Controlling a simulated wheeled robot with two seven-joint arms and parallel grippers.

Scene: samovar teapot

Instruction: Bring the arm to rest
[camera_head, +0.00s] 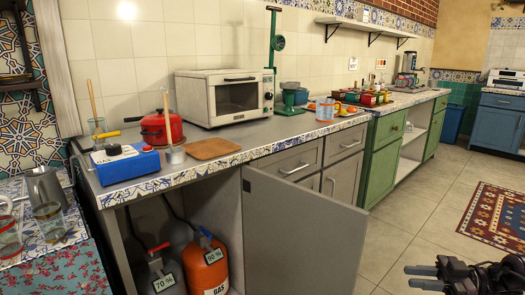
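My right gripper (412,277) is at the bottom right edge, dark, with its two fingers apart and nothing between them. It is in front of the floor, clear of the counter and the open cabinet door. My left gripper is out of view.
A grey cabinet door (300,240) stands open toward me, with an orange gas cylinder (207,268) marked 90 % and another marked 70 % inside. The counter holds a blue burner (125,164), a red pot (160,128) and a white microwave (225,97).

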